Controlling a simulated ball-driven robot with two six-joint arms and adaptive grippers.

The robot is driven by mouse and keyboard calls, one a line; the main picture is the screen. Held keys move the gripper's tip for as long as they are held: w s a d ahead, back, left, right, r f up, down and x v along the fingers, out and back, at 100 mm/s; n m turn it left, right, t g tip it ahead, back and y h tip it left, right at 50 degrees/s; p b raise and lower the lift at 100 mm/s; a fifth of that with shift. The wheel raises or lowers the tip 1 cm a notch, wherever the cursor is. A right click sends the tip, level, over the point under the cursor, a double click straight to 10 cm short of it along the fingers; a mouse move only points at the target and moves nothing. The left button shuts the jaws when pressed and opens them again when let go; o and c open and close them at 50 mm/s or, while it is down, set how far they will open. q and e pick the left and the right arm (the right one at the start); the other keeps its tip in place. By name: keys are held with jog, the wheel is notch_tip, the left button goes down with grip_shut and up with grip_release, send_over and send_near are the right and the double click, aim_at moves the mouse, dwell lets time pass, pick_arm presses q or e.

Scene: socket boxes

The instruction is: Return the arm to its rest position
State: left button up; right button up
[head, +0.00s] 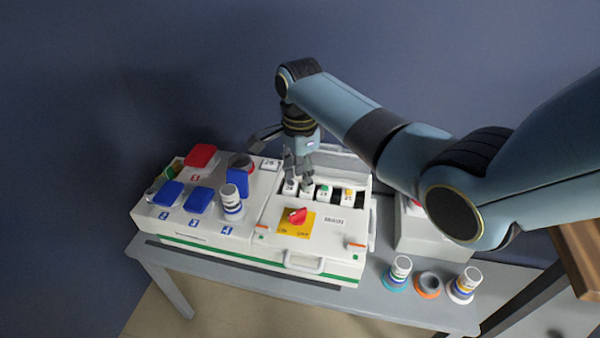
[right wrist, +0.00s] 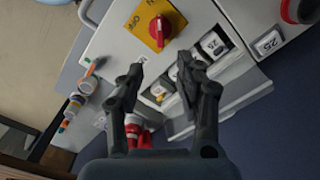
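My right arm comes in from the right in the head view, and its gripper (head: 299,167) hangs over the socket box (head: 325,224) near its row of small switches (head: 325,193). In the right wrist view the two fingers of the right gripper (right wrist: 165,76) are spread apart with nothing between them. Past the fingertips are the red rotary knob (right wrist: 160,28) on its yellow plate and the breaker switches (right wrist: 213,45). The knob also shows in the head view (head: 297,215). My left gripper is not in view.
Left of the breakers are sockets with a red lid (head: 201,156), blue lids (head: 198,200) and a white-blue plug (head: 231,203) standing upright. Plugs (head: 398,273) and an orange-ringed socket piece (head: 428,285) stand at the right on the grey table (head: 400,307). A blue wall rises behind.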

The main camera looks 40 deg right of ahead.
dwell(0.5)
jog(key=s+a+r+n+t, duration=0.2)
jog(key=s+n, duration=0.9)
jog(key=s, duration=0.4)
jog(key=s+a+r+n+t+h, duration=0.1)
jog(key=s+a+r+n+t, duration=0.1)
jog(key=s+r+n, duration=0.85)
notch_tip(320, 180, down, 31)
jog(key=s+d+m+g+b, duration=0.2)
jog(key=s+d+b, duration=0.1)
jog(key=s+f+g+b, duration=0.1)
jog(key=s+f+b, duration=0.2)
jog(key=s+f, duration=1.5)
jog(key=shift+s+d+f, duration=0.15)
jog(key=shift+d+f, duration=0.15)
jog(key=shift+f, duration=0.4)
